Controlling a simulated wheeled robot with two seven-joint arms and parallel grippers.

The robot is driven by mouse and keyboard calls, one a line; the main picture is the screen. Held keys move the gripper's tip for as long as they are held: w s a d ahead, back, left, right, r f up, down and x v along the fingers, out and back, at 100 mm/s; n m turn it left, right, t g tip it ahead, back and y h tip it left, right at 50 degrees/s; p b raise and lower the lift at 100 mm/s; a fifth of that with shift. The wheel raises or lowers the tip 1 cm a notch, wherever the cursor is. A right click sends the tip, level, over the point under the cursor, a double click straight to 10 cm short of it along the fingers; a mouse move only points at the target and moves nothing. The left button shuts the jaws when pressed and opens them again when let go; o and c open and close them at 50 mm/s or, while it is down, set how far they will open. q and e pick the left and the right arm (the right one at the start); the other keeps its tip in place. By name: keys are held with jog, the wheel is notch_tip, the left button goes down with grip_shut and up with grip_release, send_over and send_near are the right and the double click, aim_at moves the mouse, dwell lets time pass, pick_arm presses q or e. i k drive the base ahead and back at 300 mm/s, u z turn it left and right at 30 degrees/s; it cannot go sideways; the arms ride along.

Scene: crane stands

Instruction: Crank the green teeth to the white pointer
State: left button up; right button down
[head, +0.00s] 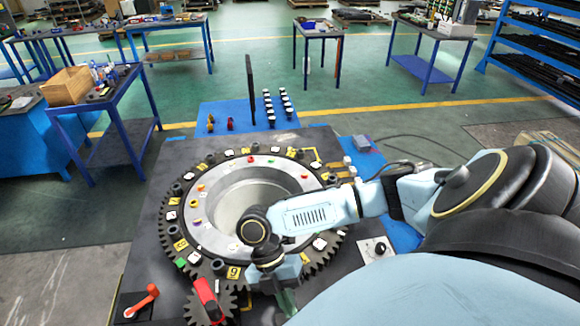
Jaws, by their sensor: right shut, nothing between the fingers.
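A large dark toothed ring (166,232) lies flat on a dark table, with yellow number tiles, white pieces and round knobs around its top. A small green patch (180,262) shows at its lower left edge. A small dark gear (190,308) at the front left meshes with the ring, and a red crank handle (206,297) lies across it. I cannot tell which white piece is the pointer. My right gripper (287,301) hangs over the front edge of the ring, right of the crank and apart from it. It is shut and empty. My left gripper is not in view.
An orange-red lever (141,301) stands left of the small gear. A plate with a black knob (378,249) lies right of the ring. A blue panel with a thin black upright board (250,90) is behind. My right arm hides the ring's right front.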

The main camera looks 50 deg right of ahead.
aim_at(207, 307)
jog(key=k, duration=1.5)
